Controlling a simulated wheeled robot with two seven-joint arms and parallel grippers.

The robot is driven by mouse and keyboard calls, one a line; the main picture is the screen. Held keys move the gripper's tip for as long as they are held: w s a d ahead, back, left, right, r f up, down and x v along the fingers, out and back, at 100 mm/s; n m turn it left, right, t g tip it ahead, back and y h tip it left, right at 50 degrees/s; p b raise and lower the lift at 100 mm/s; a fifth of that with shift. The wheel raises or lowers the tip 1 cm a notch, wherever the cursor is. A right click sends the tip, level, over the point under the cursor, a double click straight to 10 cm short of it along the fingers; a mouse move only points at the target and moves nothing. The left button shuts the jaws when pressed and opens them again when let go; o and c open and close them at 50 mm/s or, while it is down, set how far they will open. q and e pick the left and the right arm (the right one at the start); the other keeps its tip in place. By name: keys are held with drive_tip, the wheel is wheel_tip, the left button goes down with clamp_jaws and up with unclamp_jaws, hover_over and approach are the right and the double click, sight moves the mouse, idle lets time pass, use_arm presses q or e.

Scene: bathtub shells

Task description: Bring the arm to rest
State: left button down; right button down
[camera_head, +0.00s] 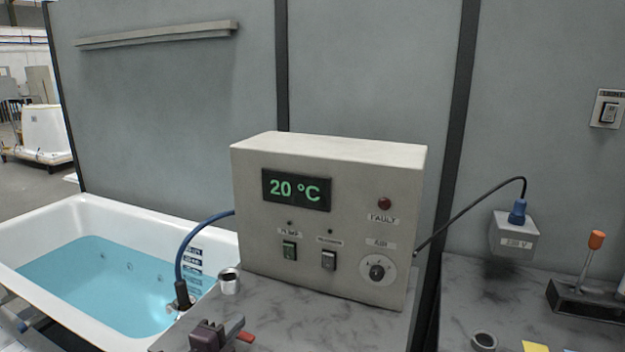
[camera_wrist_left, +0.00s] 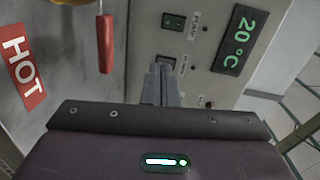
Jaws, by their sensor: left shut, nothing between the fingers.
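My left gripper (camera_head: 236,327) is at the bottom of the head view, in front of the grey control box (camera_head: 330,170). In the left wrist view its two fingers (camera_wrist_left: 160,75) are together with nothing between them. They point toward the box's front (camera_wrist_left: 185,65), near a switch, but I cannot tell the exact gap. The box's display reads 20 °C in green. Most of my left arm is below the picture. My right gripper is not in view.
A white bathtub (camera_head: 90,210) with blue water stands at left. A metal cup (camera_head: 230,281) is beside the box. A 230 V plug block (camera_head: 513,236) and an orange-handled lever (camera_head: 590,255) are at right. A red handle (camera_wrist_left: 105,42) and a HOT sign (camera_wrist_left: 22,68) show in the wrist view.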

use_arm(q)
drive_tip(key=d+f+n, duration=0.1)
drive_tip(key=s+f+n+g+y, duration=0.1)
drive_tip(key=n, duration=0.1)
drive_tip(key=s+d+f+n, duration=0.1)
drive_tip(key=shift+s+d+f+y, duration=0.1)
drive_tip(key=shift+s+d+y, duration=0.15)
drive_tip(key=shift+d+y, duration=0.15)
drive_tip(key=s+a+f+n+g+y, duration=0.2)
drive_tip(key=s+a+f+n+g, duration=0.15)
drive_tip(key=s+n+g, duration=0.6)
drive_tip(key=s+a+f+n+g+y, duration=0.2)
drive_tip(key=s+f+n, duration=0.3)
drive_tip(key=s, duration=1)
wheel_tip(320, 180, down, 29)
drive_tip(key=s+g, duration=0.1)
drive_tip(key=s, duration=0.1)
drive_tip(key=s+a+f, duration=0.2)
drive_tip(key=s+f, duration=0.7)
drive_tip(key=s, duration=0.1)
drive_tip(key=s+a+f+g, duration=0.1)
drive_tip(key=s+a+f, duration=0.1)
drive_tip(key=s+f, duration=0.7)
drive_tip(key=shift+s+f, duration=0.15)
drive_tip(key=shift+s, duration=0.35)
drive_tip(key=shift+n, duration=0.25)
